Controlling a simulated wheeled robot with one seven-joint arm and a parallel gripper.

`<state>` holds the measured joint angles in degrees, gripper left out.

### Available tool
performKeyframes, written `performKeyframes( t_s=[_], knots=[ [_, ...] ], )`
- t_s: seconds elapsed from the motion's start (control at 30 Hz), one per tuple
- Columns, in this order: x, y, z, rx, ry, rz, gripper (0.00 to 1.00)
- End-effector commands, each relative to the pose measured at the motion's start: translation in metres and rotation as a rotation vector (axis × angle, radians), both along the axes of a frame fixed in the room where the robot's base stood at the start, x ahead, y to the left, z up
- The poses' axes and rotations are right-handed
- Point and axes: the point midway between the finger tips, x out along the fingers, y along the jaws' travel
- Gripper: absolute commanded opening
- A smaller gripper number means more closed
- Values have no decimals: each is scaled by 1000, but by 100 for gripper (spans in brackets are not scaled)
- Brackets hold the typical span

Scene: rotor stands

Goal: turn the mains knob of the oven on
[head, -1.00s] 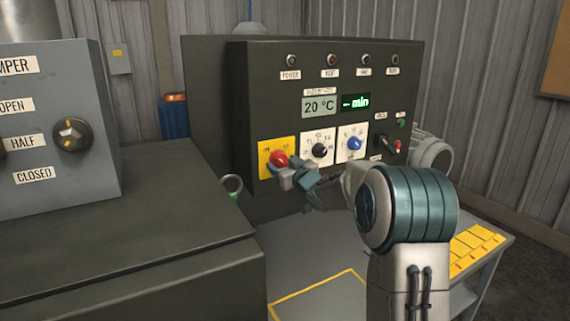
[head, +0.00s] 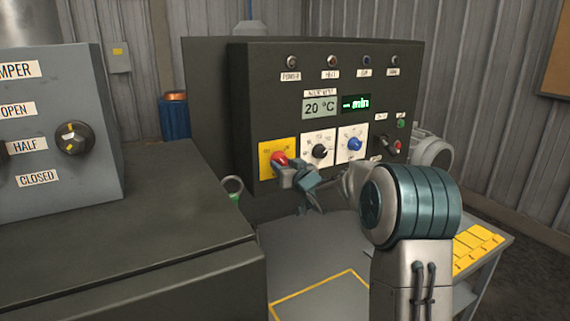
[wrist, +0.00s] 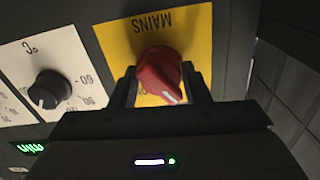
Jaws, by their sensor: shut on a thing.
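The mains knob (head: 278,158) is red and sits on a yellow plate (head: 266,170) at the lower left of the dark oven panel (head: 270,100). In the wrist view the red knob (wrist: 158,76) stands between my two fingers, under the word MAINS on the yellow plate (wrist: 192,38). A white mark on the knob points down and to the right in that view. My gripper (head: 285,172) is at the knob in the head view, shut on it; in the wrist view its fingers (wrist: 160,88) flank the knob. The knob's lower part is hidden by my gripper in the head view.
A black temperature knob (head: 319,151) and a blue knob (head: 354,144) are on white plates to the right. A red-tipped switch (head: 391,147) is farther right. A grey damper box (head: 60,130) stands at left. A table with a yellow outline (head: 330,290) lies below.

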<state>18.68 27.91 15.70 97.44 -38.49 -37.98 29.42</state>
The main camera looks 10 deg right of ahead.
Motion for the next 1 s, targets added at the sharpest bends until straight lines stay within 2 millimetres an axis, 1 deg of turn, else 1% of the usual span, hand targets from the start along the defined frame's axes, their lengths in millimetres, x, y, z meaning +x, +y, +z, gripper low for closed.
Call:
performKeyframes(
  t_s=[0.03, 1.0],
  knots=[
    [0, -1, 3, 40, 12, -2, 20],
    [-1, 1, 4, 916, 295, -3, 20]
  ],
)
